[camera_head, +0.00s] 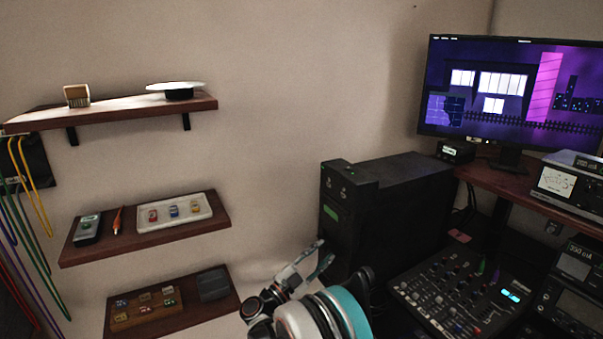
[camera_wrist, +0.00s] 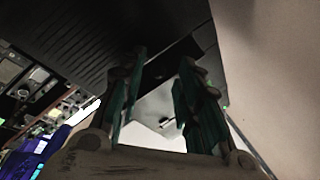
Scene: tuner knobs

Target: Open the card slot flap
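A black computer tower (camera_head: 400,190) stands right of centre in the head view, its narrow front facing left. A green-lit panel (camera_head: 331,213) and two round knobs show on that front. I cannot make out a card slot flap or its state. My gripper (camera_head: 322,254) is at the lower part of the tower's front, and contact cannot be told. In the wrist view my gripper (camera_wrist: 163,68) has its two green-and-dark fingers apart, with nothing between them. The tower's dark ridged casing (camera_wrist: 80,40) fills the upper left there.
Three wall shelves are at left; the middle one (camera_head: 75,255) holds a tray (camera_head: 180,211) of cards and a small device (camera_head: 88,229). A mixer (camera_head: 460,295) with knobs stands at lower right, below a desk with a monitor (camera_head: 510,90). Bare wall lies between shelves and tower.

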